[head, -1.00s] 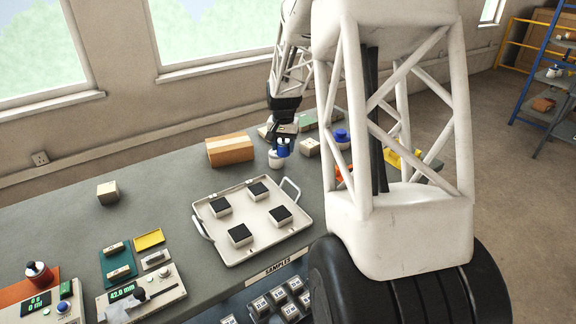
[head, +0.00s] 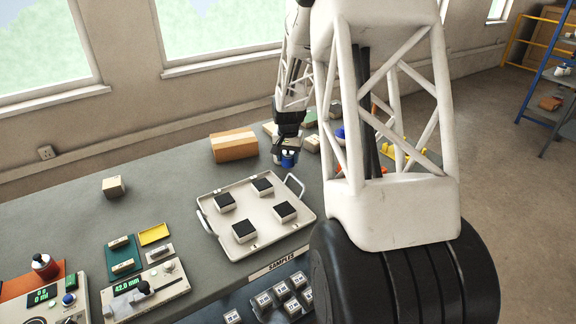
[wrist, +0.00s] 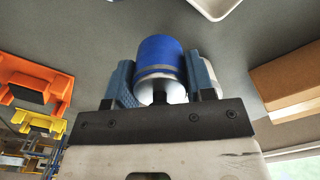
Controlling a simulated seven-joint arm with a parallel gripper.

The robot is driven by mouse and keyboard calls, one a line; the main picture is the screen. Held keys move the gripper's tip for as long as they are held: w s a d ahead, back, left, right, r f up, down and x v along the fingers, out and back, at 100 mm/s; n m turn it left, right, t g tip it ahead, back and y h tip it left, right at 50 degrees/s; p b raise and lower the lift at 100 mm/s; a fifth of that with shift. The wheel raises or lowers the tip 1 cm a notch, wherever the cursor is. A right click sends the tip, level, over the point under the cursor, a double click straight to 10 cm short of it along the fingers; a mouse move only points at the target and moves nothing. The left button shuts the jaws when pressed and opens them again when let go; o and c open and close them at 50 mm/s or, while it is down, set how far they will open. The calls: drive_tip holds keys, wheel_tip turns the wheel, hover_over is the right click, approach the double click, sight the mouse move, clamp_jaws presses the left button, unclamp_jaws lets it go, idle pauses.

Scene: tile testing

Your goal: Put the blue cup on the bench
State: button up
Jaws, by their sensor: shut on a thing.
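The blue cup (wrist: 160,57), with a pale band near one end, sits between both fingers of my gripper (wrist: 160,82) in the wrist view. My gripper is shut on it. In the head view the blue cup (head: 289,159) shows small below my gripper (head: 287,150), just behind the white tray. The grey bench (head: 165,185) lies beneath. I cannot tell whether the cup touches it. A white round object (wrist: 206,84) shows partly behind the right finger in the wrist view.
The white tray (head: 213,229) with dark-topped blocks is close in front of the cup. A cardboard box (head: 234,146) stands to the left behind. Orange (wrist: 30,95) and yellow (wrist: 40,122) holders lie left in the wrist view.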

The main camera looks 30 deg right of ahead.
sight(288, 165)
drive_tip(key=shift+f, duration=0.15)
drive_tip(key=shift+f, duration=1.7)
drive_tip(key=shift+f, duration=0.15)
drive_tip(key=o, duration=1)
wheel_tip(288, 165, up, 12)
drive_tip(key=shift+r, duration=0.15)
